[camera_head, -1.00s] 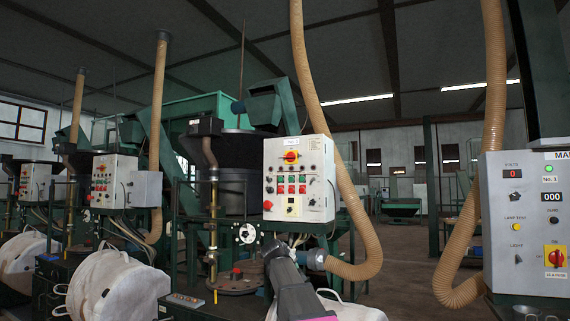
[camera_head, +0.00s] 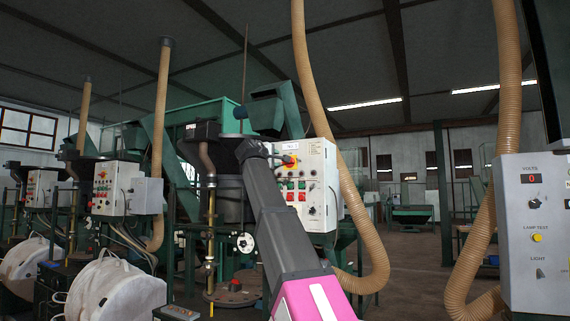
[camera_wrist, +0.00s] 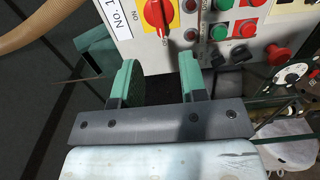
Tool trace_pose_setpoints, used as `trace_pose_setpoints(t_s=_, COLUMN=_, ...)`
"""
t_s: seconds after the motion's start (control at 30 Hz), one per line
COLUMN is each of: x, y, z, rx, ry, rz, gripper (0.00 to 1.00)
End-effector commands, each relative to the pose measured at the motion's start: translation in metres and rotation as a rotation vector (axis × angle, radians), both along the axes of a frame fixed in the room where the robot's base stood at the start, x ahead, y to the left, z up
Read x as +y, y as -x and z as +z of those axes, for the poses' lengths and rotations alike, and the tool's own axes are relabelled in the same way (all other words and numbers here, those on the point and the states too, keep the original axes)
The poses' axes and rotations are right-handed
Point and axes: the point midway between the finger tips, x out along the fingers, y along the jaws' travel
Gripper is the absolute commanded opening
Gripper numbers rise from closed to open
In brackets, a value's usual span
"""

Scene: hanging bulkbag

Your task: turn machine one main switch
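The machine one control box is a white panel (camera_head: 318,165) in the middle of the head view. In the wrist view the switch (camera_wrist: 158,14) is at the top edge, beside a "No. 1" label and an "ON" mark. My gripper (camera_wrist: 159,72) has two green fingers spread apart with nothing between them. The switch lies ahead of the gap, apart from the fingers. In the head view my gripper (camera_head: 250,148) is up at the panel's left side; its fingertips are hard to make out.
Red and green buttons (camera_wrist: 221,30) and a red mushroom button (camera_wrist: 277,54) sit close by on the panel. A tan hose (camera_head: 365,225) hangs at the panel's right. Another control panel (camera_head: 540,230) stands at the right edge. White bags (camera_head: 115,290) are at lower left.

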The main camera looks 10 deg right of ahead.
Motion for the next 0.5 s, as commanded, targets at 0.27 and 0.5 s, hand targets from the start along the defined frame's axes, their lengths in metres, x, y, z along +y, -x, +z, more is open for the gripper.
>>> trace_pose_setpoints(t_s=0.27, x=-0.017, y=-0.023, z=0.003, rx=-0.001, ry=0.003, rz=-0.003, gripper=0.39)
trace_pose_setpoints(t_s=0.5, x=-0.041, y=-0.058, z=0.003, rx=0.0, ry=0.003, rz=-0.002, gripper=0.39)
